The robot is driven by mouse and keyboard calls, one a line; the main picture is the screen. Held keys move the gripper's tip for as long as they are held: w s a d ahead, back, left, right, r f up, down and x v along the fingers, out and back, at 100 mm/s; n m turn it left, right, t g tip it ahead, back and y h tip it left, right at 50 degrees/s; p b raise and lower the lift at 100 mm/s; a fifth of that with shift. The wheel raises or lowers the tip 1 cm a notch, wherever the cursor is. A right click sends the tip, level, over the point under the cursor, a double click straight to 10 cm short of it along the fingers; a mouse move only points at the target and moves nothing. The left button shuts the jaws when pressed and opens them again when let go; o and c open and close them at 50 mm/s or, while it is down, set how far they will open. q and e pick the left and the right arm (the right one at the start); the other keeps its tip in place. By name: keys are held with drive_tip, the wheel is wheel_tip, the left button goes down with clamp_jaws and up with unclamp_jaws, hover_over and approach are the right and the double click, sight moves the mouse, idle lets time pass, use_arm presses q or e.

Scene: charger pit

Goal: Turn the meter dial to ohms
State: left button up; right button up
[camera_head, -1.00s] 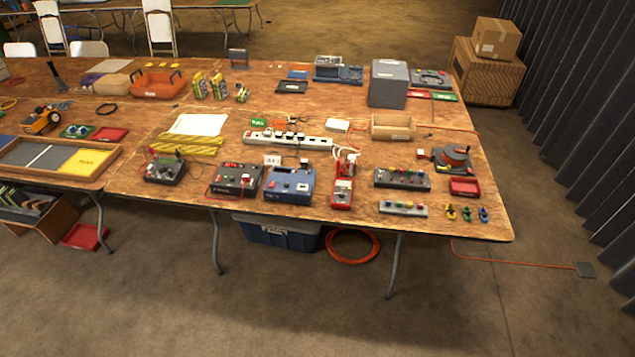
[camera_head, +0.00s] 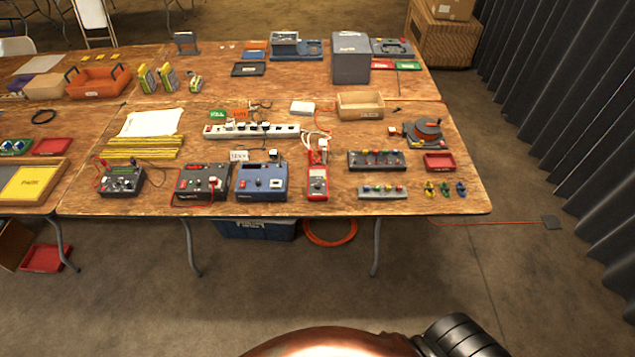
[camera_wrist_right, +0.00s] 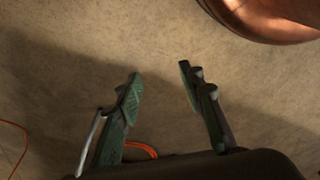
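The red meter (camera_head: 318,183) lies near the front edge of the wooden table, right of the blue box-shaped unit. It has a pale display at its upper part and a dark round dial below; the dial's setting is too small to read. My right gripper (camera_wrist_right: 160,73) is open and empty in the right wrist view, with bare floor behind its two fingers. It is away from the meter, which is not seen in that view. My left gripper is in neither view.
A blue unit (camera_head: 262,182) stands close to the meter's left. A black terminal block (camera_head: 377,160) and a grey strip (camera_head: 382,192) lie to its right. A white power strip (camera_head: 252,130) lies behind. An orange cable coil (camera_head: 330,232) is on the floor below.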

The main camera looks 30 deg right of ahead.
drive_tip(key=w+r+t+p, duration=0.1)
drive_tip(key=w+r, duration=0.4)
drive_tip(key=r, duration=0.7)
drive_tip(key=w+r+p, duration=0.1)
drive_tip(key=w+r, duration=0.3)
drive_tip(key=r, duration=0.8)
drive_tip(key=w+r+t+p, duration=0.1)
drive_tip(key=w+r, duration=0.4)
drive_tip(key=r, duration=0.7)
drive_tip(key=w+a+n+y, duration=0.25)
drive_tip(key=w+a, duration=0.25)
drive_tip(key=w, duration=0.4)
drive_tip(key=h, duration=0.1)
approach(318, 185)
drive_tip(key=shift+s+f+m+t, duration=0.2)
drive_tip(key=shift+f+m+t, duration=0.1)
drive_tip(key=shift+f+m, duration=0.25)
drive_tip(key=b+x, duration=0.1)
drive_tip(key=x, duration=0.6)
drive_tip(key=shift+f+b, duration=0.1)
drive_tip(key=shift+b, duration=0.2)
drive_tip(key=shift+c, duration=0.7)
clamp_jaws()
